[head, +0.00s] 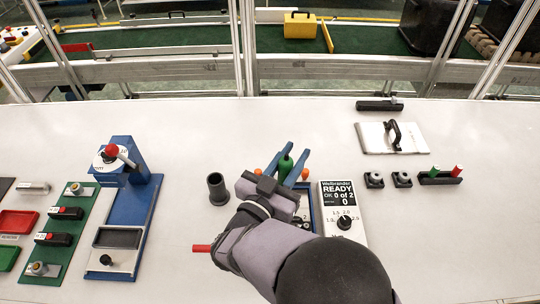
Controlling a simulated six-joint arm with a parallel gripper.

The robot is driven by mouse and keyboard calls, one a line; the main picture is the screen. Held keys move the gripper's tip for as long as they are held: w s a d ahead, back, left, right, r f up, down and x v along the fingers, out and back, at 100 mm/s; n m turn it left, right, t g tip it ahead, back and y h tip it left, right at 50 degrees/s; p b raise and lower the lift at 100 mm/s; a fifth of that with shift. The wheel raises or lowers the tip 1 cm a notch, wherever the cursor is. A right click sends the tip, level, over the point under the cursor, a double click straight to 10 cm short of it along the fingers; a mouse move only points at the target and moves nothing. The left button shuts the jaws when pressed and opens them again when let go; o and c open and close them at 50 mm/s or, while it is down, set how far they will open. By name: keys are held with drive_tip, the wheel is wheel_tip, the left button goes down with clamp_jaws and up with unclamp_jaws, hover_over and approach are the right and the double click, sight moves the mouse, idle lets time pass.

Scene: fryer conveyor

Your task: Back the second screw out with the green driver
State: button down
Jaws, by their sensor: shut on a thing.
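My gripper (284,153) is over the middle of the table, with its two blue fingers pointing away from me. It is shut on the green driver (286,166), whose green handle shows between the fingers. The driver's tip is hidden. A blue-edged fixture (311,207) lies partly under my gripper and arm, with small round parts inside. Orange knobs (257,172) show on both sides of the fingers. I cannot make out either screw.
A black cup (217,189) stands left of my gripper. A red rod end (202,248) shows beside my arm. A blue press stand (130,215) is at left. A black holder (440,179) with green and red pegs is at right. Open table lies between these.

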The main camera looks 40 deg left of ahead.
drive_tip(key=w+d+m+h, duration=0.3)
drive_tip(key=w+d+h, duration=0.1)
drive_tip(key=d, duration=0.3)
drive_tip(key=shift+w+r+t+h, duration=0.25)
drive_tip(key=shift+t+h, duration=0.15)
drive_tip(key=shift+h, duration=0.3)
drive_tip(key=shift+a, duration=0.1)
